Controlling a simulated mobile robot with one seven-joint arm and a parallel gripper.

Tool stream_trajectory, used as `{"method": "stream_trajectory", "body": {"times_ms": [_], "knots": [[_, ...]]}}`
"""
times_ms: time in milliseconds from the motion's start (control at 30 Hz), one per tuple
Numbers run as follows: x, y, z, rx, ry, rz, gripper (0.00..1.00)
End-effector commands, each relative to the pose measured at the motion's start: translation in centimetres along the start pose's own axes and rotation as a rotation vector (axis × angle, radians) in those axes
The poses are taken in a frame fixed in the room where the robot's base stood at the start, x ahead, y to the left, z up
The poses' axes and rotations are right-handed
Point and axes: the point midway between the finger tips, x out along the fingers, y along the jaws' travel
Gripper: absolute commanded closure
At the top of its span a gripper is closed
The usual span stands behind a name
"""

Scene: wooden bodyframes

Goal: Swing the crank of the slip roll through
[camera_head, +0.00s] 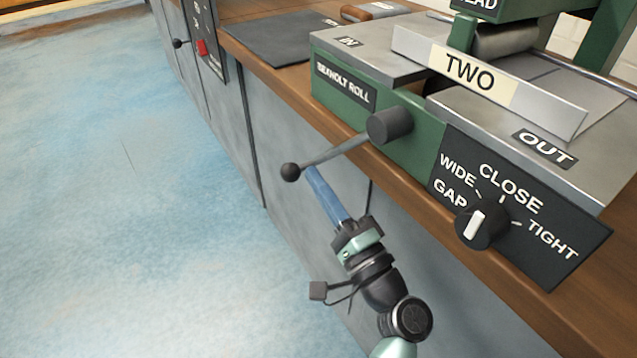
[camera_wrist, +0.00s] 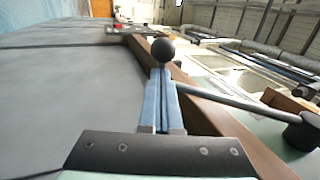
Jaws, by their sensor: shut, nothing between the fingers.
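The slip roll (camera_head: 410,140) is a green and grey machine labelled "BEXHOLT ROLL" on the wooden bench. Its crank (camera_head: 338,151) is a grey rod running from a dark hub (camera_head: 390,125) on the front face to a black ball knob (camera_head: 291,172) at lower left. In the wrist view the knob (camera_wrist: 163,50) stands just beyond my fingertips, and the rod (camera_wrist: 230,105) runs right to the hub (camera_wrist: 301,131). My gripper (camera_head: 312,172) has blue fingers closed together, with nothing between them. Its tips are right by the knob and rod; I cannot tell whether they touch.
A gap dial (camera_head: 482,224) marked wide, close and tight sits right of the crank. A plate reading "TWO" (camera_head: 490,82) lies across the top. The bench's wooden edge (camera_head: 300,95) runs below the machine. Blue floor (camera_head: 120,200) at left is clear.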

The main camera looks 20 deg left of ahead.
Motion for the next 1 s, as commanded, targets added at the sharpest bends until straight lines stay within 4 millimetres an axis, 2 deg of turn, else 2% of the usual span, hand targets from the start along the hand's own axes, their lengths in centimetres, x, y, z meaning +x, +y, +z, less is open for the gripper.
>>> {"method": "stream_trajectory", "body": {"times_ms": [300, 600, 1000], "knots": [[1.1, 0.4, 0.1, -0.003, -0.003, -0.074, 1.00], [2.5, -0.5, 0.0, -0.002, -0.002, -0.148, 1.00], [2.9, -1.1, 0.1, -0.001, -0.002, -0.156, 1.00]]}}
